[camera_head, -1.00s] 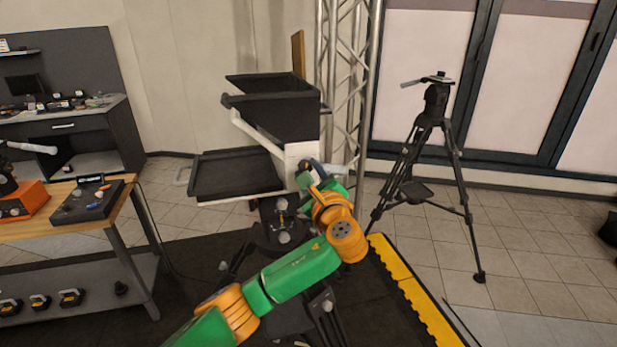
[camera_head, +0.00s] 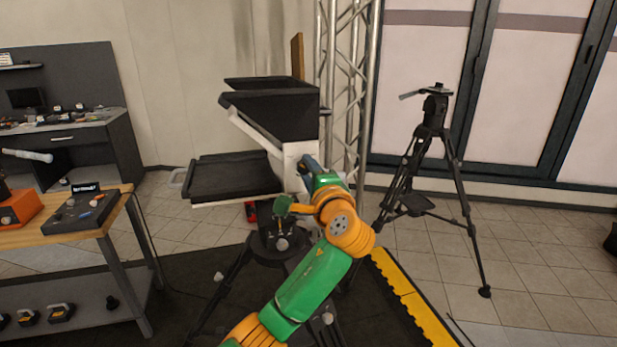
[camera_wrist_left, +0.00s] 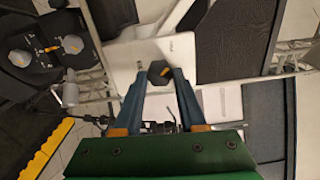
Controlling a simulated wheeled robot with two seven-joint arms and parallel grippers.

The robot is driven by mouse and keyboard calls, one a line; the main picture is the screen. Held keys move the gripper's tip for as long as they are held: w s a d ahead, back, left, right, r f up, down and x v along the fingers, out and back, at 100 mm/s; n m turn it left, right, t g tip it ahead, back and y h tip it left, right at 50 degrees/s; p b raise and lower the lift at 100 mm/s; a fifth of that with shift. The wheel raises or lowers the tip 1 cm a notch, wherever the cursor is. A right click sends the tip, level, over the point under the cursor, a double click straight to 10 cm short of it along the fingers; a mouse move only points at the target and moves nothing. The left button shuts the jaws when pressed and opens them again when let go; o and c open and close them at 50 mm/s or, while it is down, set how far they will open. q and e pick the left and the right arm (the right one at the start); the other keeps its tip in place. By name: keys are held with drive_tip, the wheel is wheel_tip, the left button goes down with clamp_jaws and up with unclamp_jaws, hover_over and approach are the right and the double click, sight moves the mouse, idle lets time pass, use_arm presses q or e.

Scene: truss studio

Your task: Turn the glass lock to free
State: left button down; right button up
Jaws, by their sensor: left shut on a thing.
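The glass lock (camera_wrist_left: 158,71) is a small dark knob with an orange mark, set on the white side plate (camera_wrist_left: 131,63) of the black prompter rig. In the left wrist view it sits between the tips of my blue fingers. My left gripper (camera_head: 306,167) is shut on this knob, at the right side of the rig. In the head view my gripper and wrist hide the knob. The rig's black hood (camera_head: 270,108) and the flat black tray (camera_head: 232,177) stand on a dark tripod. My right gripper is not in view.
Other grey knobs with an orange pointer (camera_wrist_left: 52,48) show at the upper left of the wrist view. A metal truss (camera_head: 350,60) stands close behind the rig. A second tripod (camera_head: 437,130) stands right. A wooden bench (camera_head: 75,235) with a control box (camera_head: 80,212) is left.

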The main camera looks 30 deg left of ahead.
use_arm(q)
drive_tip(key=shift+n, duration=0.5)
drive_tip(key=shift+c, duration=2.3)
unclamp_jaws()
drive_tip(key=b+v, duration=0.3)
drive_tip(key=v, duration=0.4)
drive_tip(key=shift+a, duration=0.1)
